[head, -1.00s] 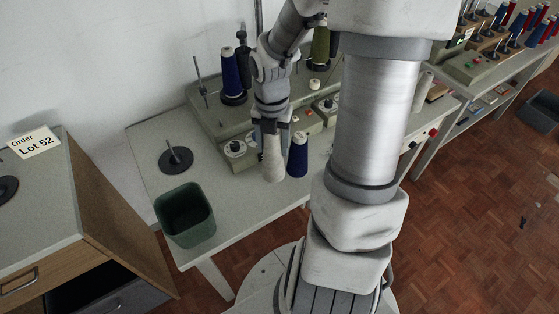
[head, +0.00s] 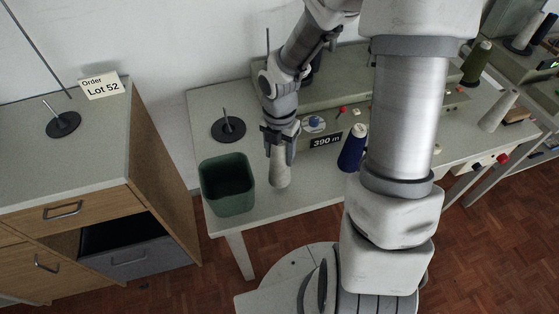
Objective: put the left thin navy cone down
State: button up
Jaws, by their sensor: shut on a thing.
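My gripper (head: 280,138) is shut on a pale grey-white cone (head: 281,168), which hangs wide end down over the table, right of the green bin. I cannot tell whether its base touches the table. A thin navy cone (head: 352,148) stands on the table (head: 310,180) to the right of my gripper, apart from it, close to my arm column in the picture. Something dark shows behind my arm on the machine, mostly hidden.
A green bin (head: 227,190) stands at the table's front left corner. An empty disc with a spindle (head: 228,129) is behind it. A grey-green machine (head: 350,92) with a "390 m" display (head: 326,141) stands behind. A cabinet (head: 70,150) with a "Lot 52" sign (head: 101,87) is left.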

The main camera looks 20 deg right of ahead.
aim_at(280, 161)
jog(key=shift+f+b, duration=0.3)
jog(key=shift+f, duration=1.15)
jog(key=shift+f, duration=0.15)
jog(key=o, duration=1.3)
notch_tip(280, 161, up, 12)
jog(key=p, duration=0.3)
jog(key=shift+r, duration=0.2)
